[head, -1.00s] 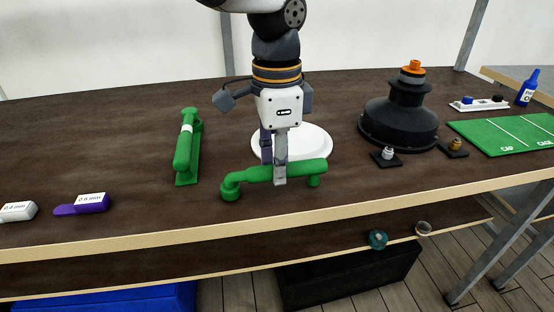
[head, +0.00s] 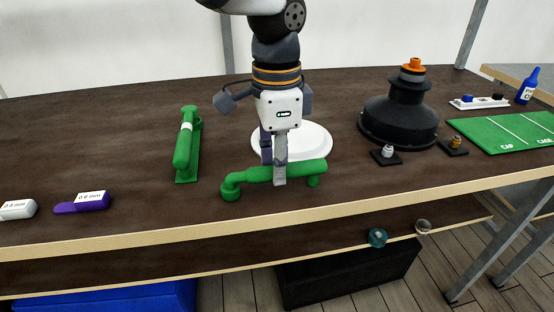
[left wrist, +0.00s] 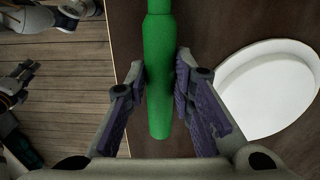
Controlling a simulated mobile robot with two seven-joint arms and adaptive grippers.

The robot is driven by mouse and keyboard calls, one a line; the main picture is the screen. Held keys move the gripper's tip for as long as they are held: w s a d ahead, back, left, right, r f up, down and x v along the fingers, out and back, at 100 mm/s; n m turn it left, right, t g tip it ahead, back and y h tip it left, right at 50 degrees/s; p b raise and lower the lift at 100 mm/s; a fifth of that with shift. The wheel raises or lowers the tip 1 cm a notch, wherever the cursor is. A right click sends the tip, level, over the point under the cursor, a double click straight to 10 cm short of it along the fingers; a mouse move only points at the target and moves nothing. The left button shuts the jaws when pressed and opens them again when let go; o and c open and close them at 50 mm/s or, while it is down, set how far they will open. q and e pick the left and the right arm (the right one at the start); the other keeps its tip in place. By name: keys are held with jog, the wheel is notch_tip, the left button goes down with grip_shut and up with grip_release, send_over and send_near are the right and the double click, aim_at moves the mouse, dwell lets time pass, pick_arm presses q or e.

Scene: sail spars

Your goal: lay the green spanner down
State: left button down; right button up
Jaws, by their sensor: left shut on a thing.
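The green spanner (head: 250,174) lies level across my left gripper (head: 274,180), near the front edge of the dark table. Its bent, thicker end (head: 230,188) points left, and a short downturned end is at the right. My left gripper is shut on its middle. I cannot tell whether the spanner touches the tabletop. In the left wrist view the green bar (left wrist: 158,75) runs between the two fingers (left wrist: 162,100). My right gripper does not clearly show.
A green piece with a white band (head: 187,145) stands to the left. A white round dish (head: 318,143) sits just behind the spanner. A black stepped cone (head: 400,118) and small dark pads are to the right. Bare table lies between the spanner and the purple tag (head: 82,204).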

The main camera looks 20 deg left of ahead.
pick_arm(q)
jog(key=shift+f, duration=0.1)
jog(key=c, duration=1)
grip_release()
jog(key=shift+r, duration=1.5)
jog(key=shift+r, duration=3.05)
